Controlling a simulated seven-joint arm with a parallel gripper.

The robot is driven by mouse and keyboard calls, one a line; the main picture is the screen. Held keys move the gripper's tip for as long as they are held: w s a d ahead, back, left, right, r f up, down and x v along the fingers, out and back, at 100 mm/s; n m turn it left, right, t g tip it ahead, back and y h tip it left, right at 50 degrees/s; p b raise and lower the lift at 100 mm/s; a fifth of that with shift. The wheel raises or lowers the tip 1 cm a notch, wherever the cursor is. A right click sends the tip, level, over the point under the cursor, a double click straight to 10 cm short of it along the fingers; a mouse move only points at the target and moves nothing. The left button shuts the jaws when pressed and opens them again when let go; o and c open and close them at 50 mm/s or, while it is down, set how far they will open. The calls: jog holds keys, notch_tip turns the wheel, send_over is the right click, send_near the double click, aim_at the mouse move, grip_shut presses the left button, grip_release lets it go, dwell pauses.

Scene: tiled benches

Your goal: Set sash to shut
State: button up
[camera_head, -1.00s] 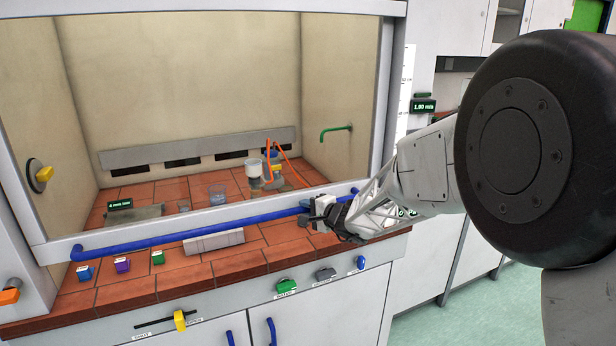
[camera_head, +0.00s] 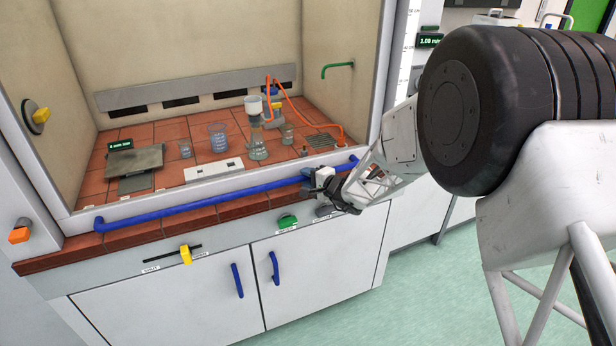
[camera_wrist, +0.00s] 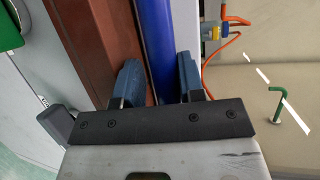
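The sash is a clear pane in a pale frame (camera_head: 85,218) at the front of the fume hood in the head view. A long blue handle bar (camera_head: 215,202) runs across its lower edge, just above the bench's front edge. My gripper (camera_head: 318,184) is at the right end of this bar. Any small gap between the sash's bottom edge and the bench is hard to tell.
A narrow tiled strip (camera_head: 130,236) shows below the bar. A yellow slider (camera_head: 186,255) and a green knob (camera_head: 288,221) sit on the front panel above two cupboard doors with blue handles. Glassware (camera_head: 218,138) and a white socket block (camera_head: 213,170) stand inside the hood.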

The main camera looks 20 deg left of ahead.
jog(key=shift+o, duration=1.4)
jog(key=shift+f, duration=0.1)
jog(key=shift+s+d, duration=0.1)
jog(key=shift+d, duration=0.05)
jog(key=v, duration=0.7)
jog(key=shift+d, duration=0.2)
jog(key=shift+s, duration=0.1)
jog(key=shift+r, duration=0.25)
